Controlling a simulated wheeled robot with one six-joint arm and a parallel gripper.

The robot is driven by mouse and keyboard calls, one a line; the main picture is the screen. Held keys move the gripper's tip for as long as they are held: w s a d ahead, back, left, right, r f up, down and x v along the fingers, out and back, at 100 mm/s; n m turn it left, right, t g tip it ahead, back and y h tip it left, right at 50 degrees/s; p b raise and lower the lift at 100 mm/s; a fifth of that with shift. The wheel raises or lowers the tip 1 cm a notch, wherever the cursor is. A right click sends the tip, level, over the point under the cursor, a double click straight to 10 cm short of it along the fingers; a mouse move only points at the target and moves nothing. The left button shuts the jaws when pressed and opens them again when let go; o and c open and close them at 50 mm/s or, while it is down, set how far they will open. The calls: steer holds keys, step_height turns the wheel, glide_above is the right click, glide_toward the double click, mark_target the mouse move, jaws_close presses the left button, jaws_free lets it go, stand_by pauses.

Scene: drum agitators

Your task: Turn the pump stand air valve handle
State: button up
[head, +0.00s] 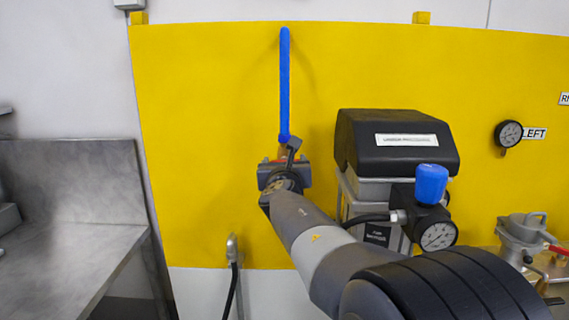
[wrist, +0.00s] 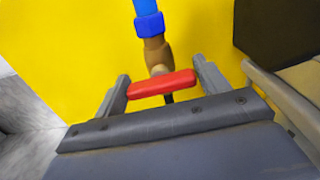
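The air valve handle is a red bar (wrist: 162,84) on a brass valve body (wrist: 157,54) below a blue pipe (wrist: 147,20). In the wrist view the red handle lies nearly level between the two grey fingers of my gripper (wrist: 162,86). The fingers stand apart, one near each end of the handle; whether they touch it I cannot tell. In the head view the blue pipe (head: 285,85) runs down the yellow panel to my gripper (head: 284,166), and my wrist hides most of the valve and handle.
A yellow panel (head: 205,110) stands behind the valve. A black-topped pump unit (head: 398,150) with a blue-knobbed regulator (head: 431,186) and gauge (head: 438,236) stands close right of my arm. A metal bench (head: 75,250) is at left. The panel left of the pipe is clear.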

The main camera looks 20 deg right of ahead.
steer(key=c, duration=0.6)
steer(key=shift+o, duration=0.2)
steer(key=shift+m+b, duration=0.5)
steer(key=shift+b, duration=0.05)
steer(key=o, duration=1)
steer(key=v, duration=1)
steer(key=shift+s+a, duration=0.1)
steer(key=shift+s, duration=0.3)
